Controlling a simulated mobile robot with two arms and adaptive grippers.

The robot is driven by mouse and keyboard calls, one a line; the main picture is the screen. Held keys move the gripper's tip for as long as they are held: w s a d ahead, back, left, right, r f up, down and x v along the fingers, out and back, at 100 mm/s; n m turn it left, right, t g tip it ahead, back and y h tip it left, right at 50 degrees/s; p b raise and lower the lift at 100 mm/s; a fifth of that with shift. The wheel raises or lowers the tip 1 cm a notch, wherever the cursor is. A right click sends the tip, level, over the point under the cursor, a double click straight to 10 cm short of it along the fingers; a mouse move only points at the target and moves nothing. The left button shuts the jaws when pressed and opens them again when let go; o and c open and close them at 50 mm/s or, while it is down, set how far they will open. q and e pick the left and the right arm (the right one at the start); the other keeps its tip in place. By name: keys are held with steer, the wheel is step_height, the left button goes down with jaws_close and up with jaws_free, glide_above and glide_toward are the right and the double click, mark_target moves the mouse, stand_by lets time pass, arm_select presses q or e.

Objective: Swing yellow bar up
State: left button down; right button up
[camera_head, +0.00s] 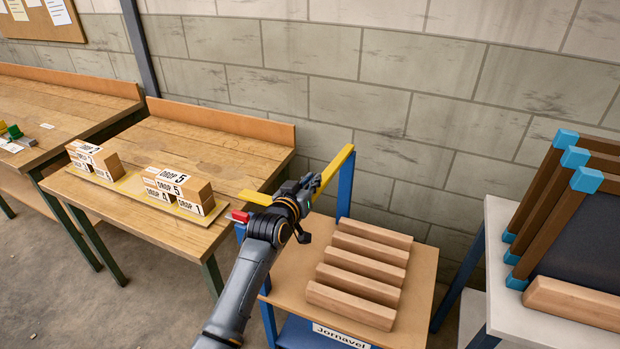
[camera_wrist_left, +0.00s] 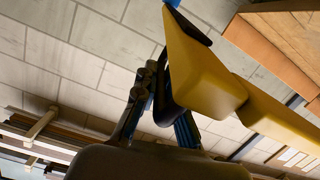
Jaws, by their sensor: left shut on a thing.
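The yellow bar (camera_head: 336,168) runs at the back left of a small table, with its far end at the top of a blue post (camera_head: 345,188). A second yellow stretch (camera_head: 256,197) shows on the other side of my left gripper (camera_head: 312,184), which hides what lies between. My left gripper is shut on the yellow bar. In the left wrist view the yellow bar (camera_wrist_left: 205,80) crosses close to the camera, beside the dark fingers (camera_wrist_left: 160,95). My right gripper is in neither view.
Several wooden slats (camera_head: 361,262) lie on the small table (camera_head: 415,295), labelled Jornavel. A red piece (camera_head: 240,216) sits by its left post. A bench (camera_head: 165,235) with labelled DROP blocks (camera_head: 178,184) stands left. Blue-cornered frames (camera_head: 545,205) stand right. A block wall (camera_head: 400,60) is behind.

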arm_select(q)
steer(key=w+r+p, duration=0.1)
steer(key=r+p, duration=0.1)
steer(key=w+r+g+p, duration=0.1)
steer(key=r+p, duration=0.2)
steer(key=w+d+r+g+p, duration=0.1)
steer(key=r+p, duration=0.1)
steer(key=r, duration=0.1)
steer(key=shift+r+y+p, duration=0.2)
steer(key=shift+y+p, duration=0.15)
steer(key=shift+y, duration=0.05)
steer(key=w+d+r+g+p, duration=0.1)
steer(key=w+r+g+p, duration=0.2)
steer(key=r, duration=0.3)
steer(key=shift+w+d+y, duration=0.25)
steer(key=shift+w+y, duration=0.15)
steer(key=shift+w, duration=0.5)
steer(key=shift+r, duration=0.1)
